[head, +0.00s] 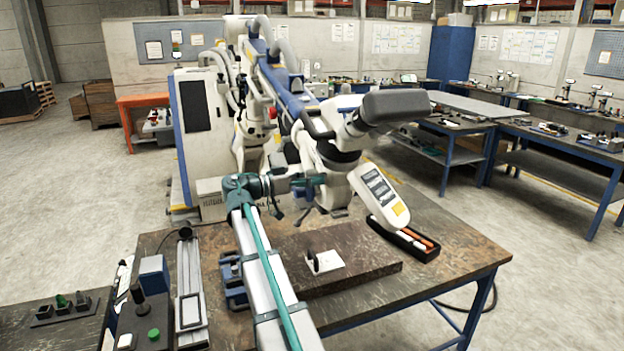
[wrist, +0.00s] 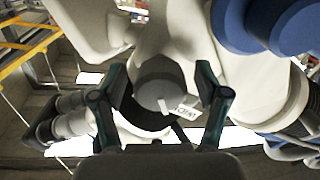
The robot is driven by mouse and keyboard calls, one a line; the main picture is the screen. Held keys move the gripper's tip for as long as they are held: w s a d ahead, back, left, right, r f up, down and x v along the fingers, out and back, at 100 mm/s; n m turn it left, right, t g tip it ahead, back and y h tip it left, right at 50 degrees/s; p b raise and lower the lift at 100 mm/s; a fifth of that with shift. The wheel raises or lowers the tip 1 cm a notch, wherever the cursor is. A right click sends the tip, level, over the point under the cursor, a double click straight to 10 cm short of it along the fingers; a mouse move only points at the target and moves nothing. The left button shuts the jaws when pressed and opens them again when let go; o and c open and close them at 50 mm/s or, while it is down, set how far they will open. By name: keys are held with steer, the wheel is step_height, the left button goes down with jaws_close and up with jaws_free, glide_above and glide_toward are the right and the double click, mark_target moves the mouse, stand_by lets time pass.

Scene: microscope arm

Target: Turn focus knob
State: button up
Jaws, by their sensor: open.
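The white microscope (head: 335,155) stands over the workbench, with a dark grey eyepiece head (head: 395,106). My gripper (head: 308,187) is beside the microscope's lower body, at its left side. In the wrist view my gripper (wrist: 161,72) is open, with one dark teal finger on each side of a round grey knob (wrist: 156,82), which looks like the focus knob. A small white label shows at the knob's lower right. Gaps show between the knob and the fingers; I cannot tell the depth between them. In the head view the gripper area hides the knob.
A dark stone-like slab (head: 350,275) with a small white plate (head: 324,262) lies under the microscope. A black tray (head: 408,241) with orange and white items is at right. A white panel with buttons (head: 380,197) hangs near my gripper. The bench's front right is clear.

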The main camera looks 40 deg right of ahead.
steer(key=v, duration=1.2)
steer(key=shift+r, duration=0.1)
